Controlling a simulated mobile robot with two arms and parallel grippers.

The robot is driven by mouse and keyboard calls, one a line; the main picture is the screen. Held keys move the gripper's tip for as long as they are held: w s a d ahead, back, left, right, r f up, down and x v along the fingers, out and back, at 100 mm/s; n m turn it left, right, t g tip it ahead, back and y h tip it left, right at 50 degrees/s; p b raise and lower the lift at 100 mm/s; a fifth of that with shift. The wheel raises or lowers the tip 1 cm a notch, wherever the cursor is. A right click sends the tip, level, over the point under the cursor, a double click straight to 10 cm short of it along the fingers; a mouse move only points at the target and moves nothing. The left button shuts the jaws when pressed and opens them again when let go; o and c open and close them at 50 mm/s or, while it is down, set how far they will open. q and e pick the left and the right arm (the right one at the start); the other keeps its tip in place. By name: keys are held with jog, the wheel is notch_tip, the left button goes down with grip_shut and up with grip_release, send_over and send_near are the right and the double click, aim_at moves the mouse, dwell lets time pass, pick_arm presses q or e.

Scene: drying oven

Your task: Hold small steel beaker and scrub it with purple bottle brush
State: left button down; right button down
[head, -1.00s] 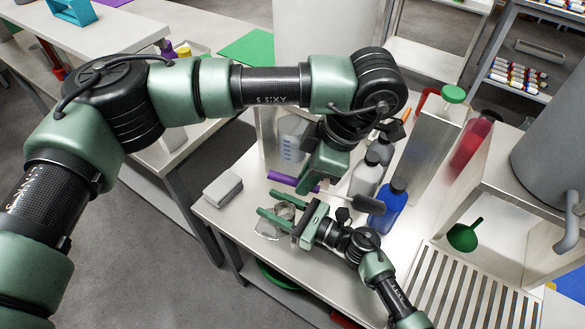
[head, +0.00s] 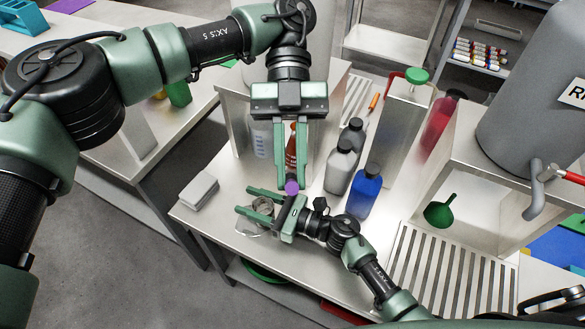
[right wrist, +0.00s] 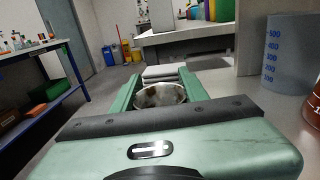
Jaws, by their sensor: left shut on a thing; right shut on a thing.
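The small steel beaker (head: 262,209) sits between the fingers of my right gripper (head: 246,200), which is shut on it. In the right wrist view the beaker (right wrist: 160,96) stands mouth up, with dark marks inside. My left gripper (head: 292,181) points down just behind and right of the beaker, its fingers around the purple bottle brush (head: 291,188). Only the purple handle end of the brush shows; its bristle head is hidden. I do not see the brush in the right wrist view.
A grey bottle (head: 340,168) and a blue bottle (head: 363,192) stand close right of the grippers. A pale folded block (head: 198,192) lies at left. A green funnel (head: 440,210) and slatted rack (head: 450,262) are at right. A graduated plastic beaker (right wrist: 290,55) stands behind.

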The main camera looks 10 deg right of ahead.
pick_arm(q)
jog(key=n+h, duration=0.1)
jog(key=n+g+h, duration=0.1)
jog(key=r+h, duration=0.1)
jog(key=shift+w+a+n+g, duration=0.1)
jog(key=shift+a+n+g, duration=0.2)
jog(key=shift+n, duration=0.1)
jog(key=w+a+f+n+t+h, duration=0.2)
jog(key=w+a+n+h, duration=0.1)
jog(key=w+n+h, duration=0.2)
jog(key=w+a+f+n+t+h, duration=0.2)
jog(key=w+n+h, duration=0.4)
jog(key=h, duration=0.4)
jog(key=shift+w+a+f, duration=0.15)
jog(key=shift+a+f, duration=0.6)
jog(key=shift+a, duration=0.05)
notch_tip(320, 180, down, 11)
jog(key=shift+r, duration=0.15)
jog(key=shift+f, duration=0.7)
dwell(0.4)
